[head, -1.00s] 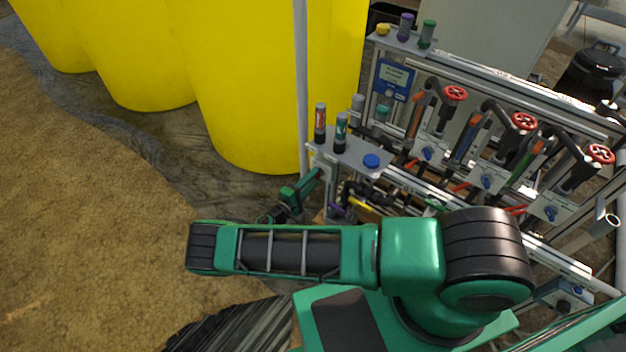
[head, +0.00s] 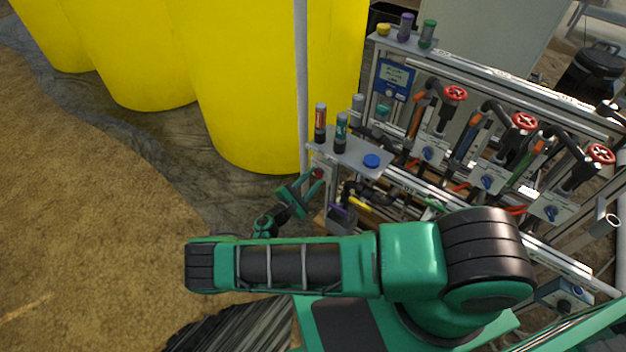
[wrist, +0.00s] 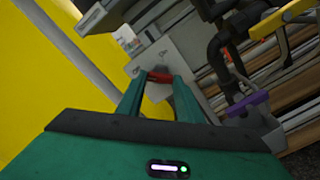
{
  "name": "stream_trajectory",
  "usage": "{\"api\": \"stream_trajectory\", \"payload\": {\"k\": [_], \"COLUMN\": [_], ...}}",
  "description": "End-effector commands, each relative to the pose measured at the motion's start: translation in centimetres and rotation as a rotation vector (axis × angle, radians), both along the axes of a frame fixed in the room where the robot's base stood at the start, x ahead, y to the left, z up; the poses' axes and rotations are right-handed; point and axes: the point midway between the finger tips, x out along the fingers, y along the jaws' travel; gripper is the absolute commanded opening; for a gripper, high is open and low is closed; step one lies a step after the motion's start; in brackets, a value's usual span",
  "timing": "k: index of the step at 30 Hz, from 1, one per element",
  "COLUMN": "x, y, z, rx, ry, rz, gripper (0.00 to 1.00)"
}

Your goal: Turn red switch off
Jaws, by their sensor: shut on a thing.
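The red switch (wrist: 159,76) is on a light grey plate (wrist: 190,70) at the end of the skid. It also shows as a small red spot in the head view (head: 318,173). My gripper (wrist: 157,84) is shut on the red switch, with one green finger on each side of it. In the head view my gripper (head: 314,181) reaches the skid's near left corner. The fingers partly hide the switch, and its exact turned position is hard to tell.
Yellow tanks (head: 260,90) stand left of the skid, behind a grey vertical pole (head: 301,80). A shelf (head: 358,155) with small bottles is just above my gripper. A purple handle (wrist: 248,104) and black pipes are close by at right. Open floor lies at left.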

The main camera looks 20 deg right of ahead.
Motion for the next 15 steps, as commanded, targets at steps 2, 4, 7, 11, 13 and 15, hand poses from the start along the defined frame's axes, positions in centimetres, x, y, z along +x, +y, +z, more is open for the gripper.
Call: {"api": "stream_trajectory", "payload": {"k": [2, 4, 7, 11, 13, 15], "x": [0.09, 0.1, 0.1, 0.1, 0.1, 0.1], "y": [0.49, 0.49, 0.49, 0.48, 0.48, 0.48], "z": [-0.22, -0.21, -0.2, -0.18, -0.17, -0.16], "rx": [0.002, 0.0, -0.001, -0.001, -0.001, -0.002], "ry": [0.01, 0.012, 0.014, 0.013, 0.013, 0.012], "rz": [0.009, 0.008, 0.008, 0.008, 0.008, 0.008], "gripper": [0.1, 0.1, 0.1, 0.1, 0.1, 0.38]}}
